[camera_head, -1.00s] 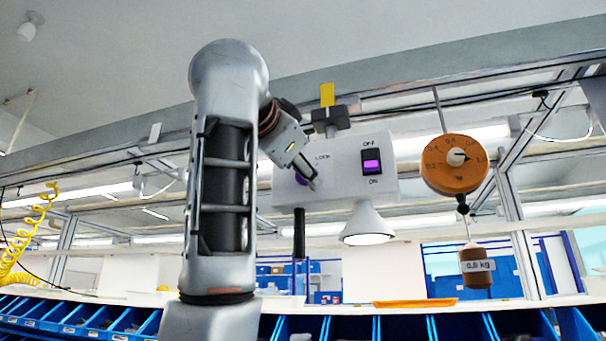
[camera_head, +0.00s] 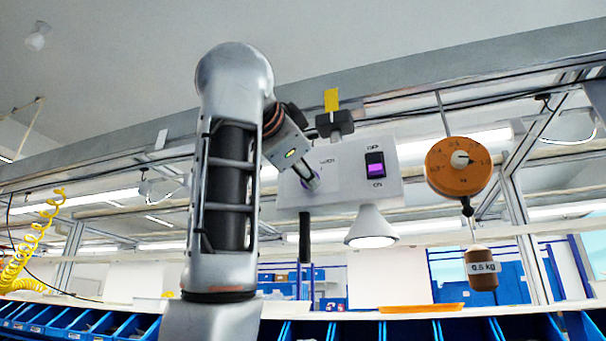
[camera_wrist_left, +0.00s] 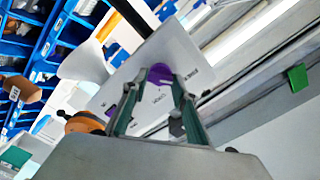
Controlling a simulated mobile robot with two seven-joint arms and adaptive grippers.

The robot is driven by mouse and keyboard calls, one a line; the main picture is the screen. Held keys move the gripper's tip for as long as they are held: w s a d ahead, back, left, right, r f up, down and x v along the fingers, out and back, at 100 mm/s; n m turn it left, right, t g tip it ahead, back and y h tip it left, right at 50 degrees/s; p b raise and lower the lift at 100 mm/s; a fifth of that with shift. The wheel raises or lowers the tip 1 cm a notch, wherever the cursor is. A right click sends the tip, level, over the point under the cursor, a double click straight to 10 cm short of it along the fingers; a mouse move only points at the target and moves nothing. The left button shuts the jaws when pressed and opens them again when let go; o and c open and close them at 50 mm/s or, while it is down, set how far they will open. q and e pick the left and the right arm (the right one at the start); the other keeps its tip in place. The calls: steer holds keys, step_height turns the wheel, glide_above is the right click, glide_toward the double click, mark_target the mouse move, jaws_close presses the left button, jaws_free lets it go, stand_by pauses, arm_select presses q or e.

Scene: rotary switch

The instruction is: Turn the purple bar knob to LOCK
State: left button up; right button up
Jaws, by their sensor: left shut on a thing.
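The purple bar knob (camera_wrist_left: 160,73) sits on the front of a white panel box (camera_head: 348,192). In the left wrist view it shows between the two fingers of my left gripper (camera_wrist_left: 160,84), which is shut on it. In the head view my left gripper (camera_head: 312,183) reaches the panel's left part and hides most of the knob. A small label (camera_head: 328,161), too blurred to read surely, is right of and above the knob. The bar's exact angle is hard to tell. My right gripper is not in view.
A black rocker switch with a purple face (camera_head: 376,169) is on the panel's right. A white lamp (camera_head: 370,228) and a black handle (camera_head: 305,238) hang below. An orange dial (camera_head: 459,167) with a hanging weight (camera_head: 482,270) is farther right. Blue bins (camera_head: 405,330) line the bottom.

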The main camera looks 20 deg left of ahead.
arm_select(q)
steer(key=shift+a+r+m+b, duration=0.1)
steer(key=shift+m+b, duration=0.5)
steer(key=shift+m, duration=3.35)
steer(key=shift+r+m+b, duration=0.1)
steer(key=shift+m+b, duration=0.45)
steer(key=shift+m, duration=3.4)
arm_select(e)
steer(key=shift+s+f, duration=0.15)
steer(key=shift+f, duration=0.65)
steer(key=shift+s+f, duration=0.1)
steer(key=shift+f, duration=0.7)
arm_select(q)
steer(key=shift+s+m, duration=0.1)
steer(key=shift+m, duration=0.2)
steer(key=o, duration=0.9)
steer(key=shift+o, duration=0.9)
steer(key=shift+f, duration=0.15)
